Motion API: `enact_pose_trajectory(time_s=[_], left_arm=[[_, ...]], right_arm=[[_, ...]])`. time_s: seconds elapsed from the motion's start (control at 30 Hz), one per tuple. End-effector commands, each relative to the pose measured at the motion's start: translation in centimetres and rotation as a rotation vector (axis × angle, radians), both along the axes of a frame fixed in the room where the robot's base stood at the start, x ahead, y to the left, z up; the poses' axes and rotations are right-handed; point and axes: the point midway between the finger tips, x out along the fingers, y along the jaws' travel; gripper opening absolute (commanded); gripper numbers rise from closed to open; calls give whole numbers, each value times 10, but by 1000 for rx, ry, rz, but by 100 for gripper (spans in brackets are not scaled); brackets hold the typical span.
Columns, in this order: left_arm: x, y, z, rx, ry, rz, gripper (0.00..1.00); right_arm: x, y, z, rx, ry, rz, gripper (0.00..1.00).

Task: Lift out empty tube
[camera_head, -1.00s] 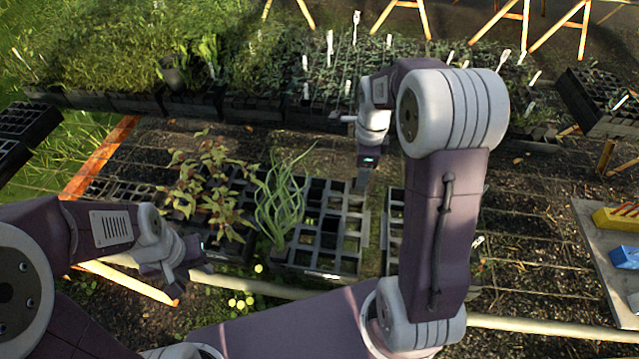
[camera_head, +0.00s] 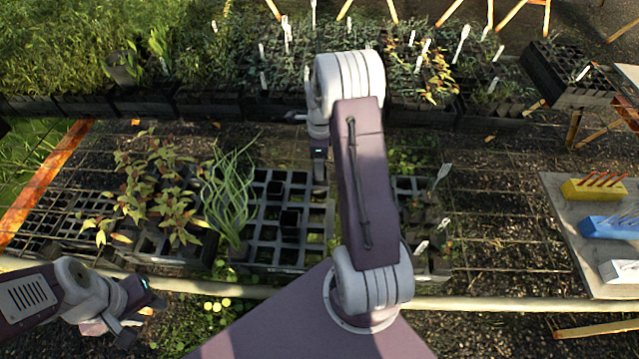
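A black grid tray (camera_head: 262,236) stands on the mesh bench in the middle. Several of its square cells look open; darker cells near its centre seem to hold black tubes (camera_head: 289,217), but which are empty is hard to tell. My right gripper (camera_head: 319,178) points down above the back right part of this tray, and its fingers are seen edge-on, so their opening is unclear. Nothing shows hanging from it. My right arm hides the tray's right side.
Leafy reddish plants (camera_head: 160,190) and a tall grassy plant (camera_head: 232,190) stand left of the open cells. Another planted tray (camera_head: 432,258) is at right. Dense seedling trays line the back. A side table (camera_head: 561,212) holds yellow, blue and white blocks. Bare mesh lies right of centre.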

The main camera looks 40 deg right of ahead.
Motion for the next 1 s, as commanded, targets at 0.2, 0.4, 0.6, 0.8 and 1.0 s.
enact_pose_trajectory(time_s=[0.2, 0.4, 0.6, 0.8, 1.0], left_arm=[[0, 0, 2, 0, 0, 0, 36], [0, 0, 3, 0, 0, 0, 36], [0, 0, 3, 0, 0, 0, 36], [0, 0, 3, 0, 0, 0, 36], [0, 0, 3, 0, 0, 0, 36]], right_arm=[[-2, 2, -19, 2, 4, 1, 70], [-1, 2, -50, 1, 2, 1, 70], [-1, 2, -53, 0, 0, 1, 70], [-1, 2, -53, 0, 0, 1, 29], [-1, 2, -53, 0, 0, 1, 0]])
